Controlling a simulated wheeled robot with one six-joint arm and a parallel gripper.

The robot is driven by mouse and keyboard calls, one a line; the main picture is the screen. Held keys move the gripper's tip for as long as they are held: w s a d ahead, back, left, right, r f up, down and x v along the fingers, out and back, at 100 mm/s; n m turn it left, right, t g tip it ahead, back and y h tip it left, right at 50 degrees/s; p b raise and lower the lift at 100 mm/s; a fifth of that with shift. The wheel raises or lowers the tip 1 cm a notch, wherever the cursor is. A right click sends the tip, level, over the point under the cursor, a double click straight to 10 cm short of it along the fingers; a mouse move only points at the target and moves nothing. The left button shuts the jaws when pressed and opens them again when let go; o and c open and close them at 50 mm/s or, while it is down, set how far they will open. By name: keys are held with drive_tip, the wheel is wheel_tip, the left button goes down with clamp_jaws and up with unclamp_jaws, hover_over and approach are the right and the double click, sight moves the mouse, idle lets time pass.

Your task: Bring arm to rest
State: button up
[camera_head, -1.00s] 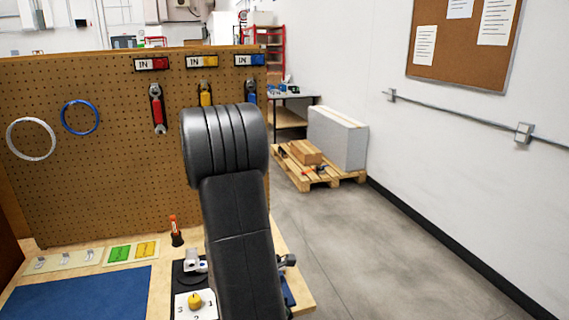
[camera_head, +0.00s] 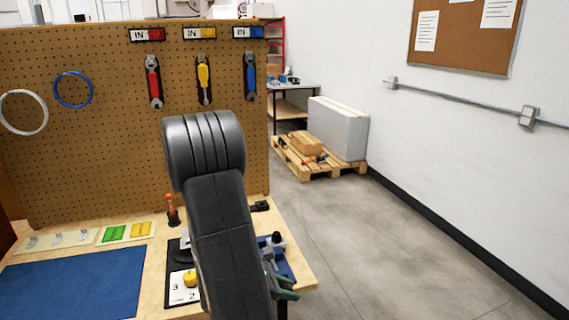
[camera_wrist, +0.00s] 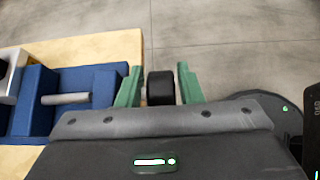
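My arm is mine in the head view, a black link reaching over the workbench's right part (camera_head: 300,270). My gripper (camera_wrist: 160,88) has two green fingers, apart from each other, beyond the bench's edge in the wrist view. A short black cylindrical piece shows between them with thin gaps either side; I cannot tell whether it is part of the gripper. In the head view only a bit of green gripper (camera_head: 286,293) shows beside my arm, the rest hidden. The blue fixture with a grey rod (camera_wrist: 65,98) lies left of the fingers, not touching them.
A blue mat (camera_head: 75,288), a yellow-knobbed dial plate (camera_head: 188,282) and an orange-handled tool (camera_head: 171,208) are on the bench. The floor (camera_head: 370,250) to the right is clear; a loaded pallet (camera_head: 320,172) stands farther back.

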drive_tip(key=h+b, duration=0.1)
drive_tip(key=h, duration=0.1)
drive_tip(key=t+h+b, duration=0.1)
drive_tip(key=h+b, duration=0.1)
drive_tip(key=shift+a+f, duration=0.15)
drive_tip(key=shift+a, duration=0.05)
drive_tip(key=t+h+b, duration=0.1)
drive_tip(key=h+b, duration=0.2)
drive_tip(key=shift+s+a, duration=0.1)
drive_tip(key=shift+r+v, duration=0.2)
drive_tip(key=shift+v, duration=2)
drive_tip(key=shift+s+r, duration=0.1)
